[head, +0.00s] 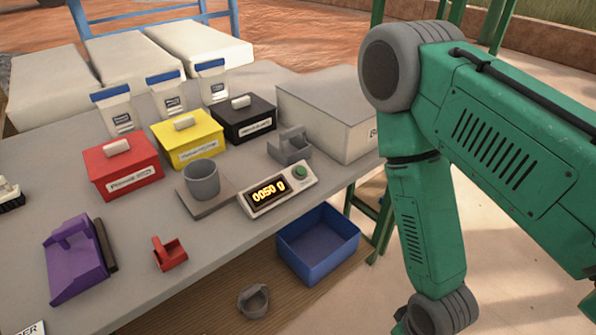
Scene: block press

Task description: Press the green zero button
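The green zero button (301,172) is on the right end of a small pale display box (277,191) at the front edge of the table. Its lit yellow digits seem to read 0050 0. Beside it on the left, a grey cup (203,182) stands upright on a flat grey-brown plate (217,204). My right arm, green, comes in from the right and bends down past the table's right end. Its gripper is out of view below the picture, and nothing of mine touches the button. My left gripper is not in view.
Red (123,169), yellow (188,140) and black (244,122) lidded boxes stand behind the cup. A grey scoop (289,146) and large pale box (335,112) are behind the display. A purple dustpan (75,262) and red scoop (169,253) lie left. A blue bin (318,250) is below the edge.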

